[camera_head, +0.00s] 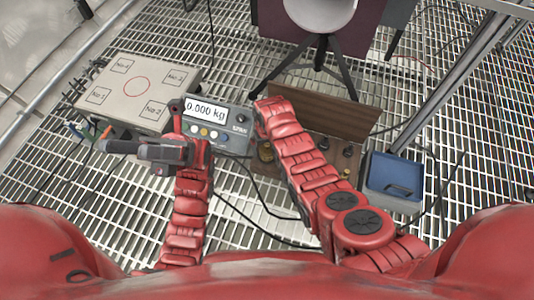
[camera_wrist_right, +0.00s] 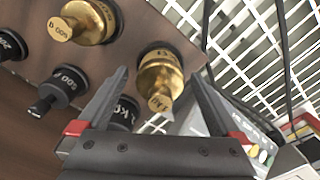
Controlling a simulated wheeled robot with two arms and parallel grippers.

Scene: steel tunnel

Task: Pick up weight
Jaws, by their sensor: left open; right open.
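In the right wrist view, a brass knobbed weight (camera_wrist_right: 160,80) stands between the spread fingers of my open right gripper (camera_wrist_right: 158,76); I cannot tell whether they touch it. Another brass weight (camera_wrist_right: 90,22) and several black weights (camera_wrist_right: 68,82) stand beside it on the brown wooden case. One black weight (camera_wrist_right: 125,113) is partly behind the left finger. My left gripper (camera_head: 104,147) is open and empty, above the floor left of the scale display.
The scale display (camera_head: 207,110) reads 0.000 kg. A beige platform (camera_head: 138,88) with a red circle lies at left. The wooden case's raised lid (camera_head: 330,108) stands behind the weights. A blue-lidded box (camera_head: 394,177) is at right, a tripod (camera_head: 322,58) behind. Cables cross the grated floor.

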